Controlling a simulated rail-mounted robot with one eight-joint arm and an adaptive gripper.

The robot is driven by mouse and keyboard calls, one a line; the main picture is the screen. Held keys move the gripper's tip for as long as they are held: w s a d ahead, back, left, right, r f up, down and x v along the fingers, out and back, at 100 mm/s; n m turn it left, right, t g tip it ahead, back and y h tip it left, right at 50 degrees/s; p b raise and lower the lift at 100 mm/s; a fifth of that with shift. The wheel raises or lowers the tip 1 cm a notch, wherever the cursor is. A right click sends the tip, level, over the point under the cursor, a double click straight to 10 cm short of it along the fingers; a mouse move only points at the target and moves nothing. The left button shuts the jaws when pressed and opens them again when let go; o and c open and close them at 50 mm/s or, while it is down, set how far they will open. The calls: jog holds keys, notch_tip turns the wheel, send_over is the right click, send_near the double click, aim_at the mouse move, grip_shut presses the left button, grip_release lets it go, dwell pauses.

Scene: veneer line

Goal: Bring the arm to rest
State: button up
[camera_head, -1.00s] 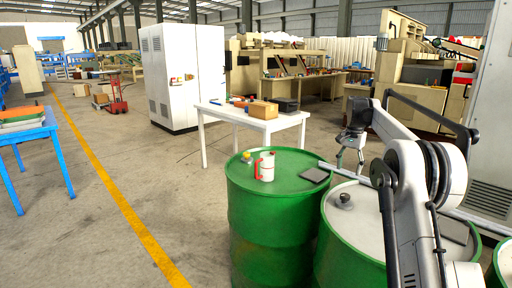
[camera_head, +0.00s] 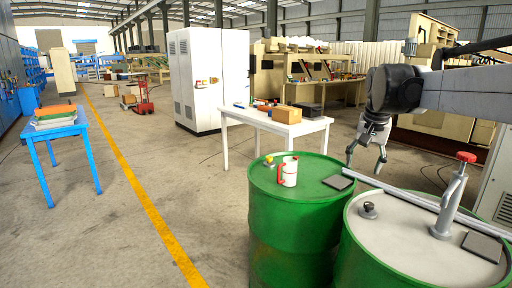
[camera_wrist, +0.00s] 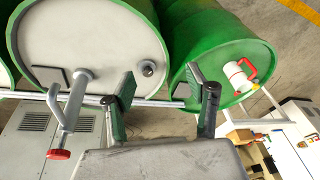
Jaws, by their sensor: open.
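My gripper (camera_head: 366,163) hangs from my arm at the right of the head view, fingers apart and empty, pointing down behind the two green drums. In the wrist view my gripper (camera_wrist: 160,90) has its two fingers spread, with the drum rims and a silver rail beyond them. No object is between the fingers.
The left drum (camera_head: 283,213) bears a white-and-red jug (camera_head: 288,171), a yellow-topped item (camera_head: 269,162) and a dark pad (camera_head: 338,182). The white-topped drum (camera_head: 395,238) bears a red-knobbed metal post (camera_head: 450,200) and a small dark knob (camera_head: 368,210). A white table (camera_head: 240,117) stands behind.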

jog(key=s+a+f+n+t, duration=0.1)
jog(key=s+a, duration=0.2)
jog(key=s, duration=0.5)
jog(key=s+a+f+n+t, duration=0.15)
jog(key=s+a, duration=0.25)
jog(key=s, duration=0.5)
jog(key=s+a+f+n+t, duration=0.1)
jog(key=s+a+f+n, duration=0.2)
jog(key=s+f, duration=0.7)
jog(key=s, duration=0.4)
jog(key=shift+s+a+f+y, duration=0.2)
jog(key=shift+s+f+y, duration=0.1)
jog(key=shift+s+f, duration=0.1)
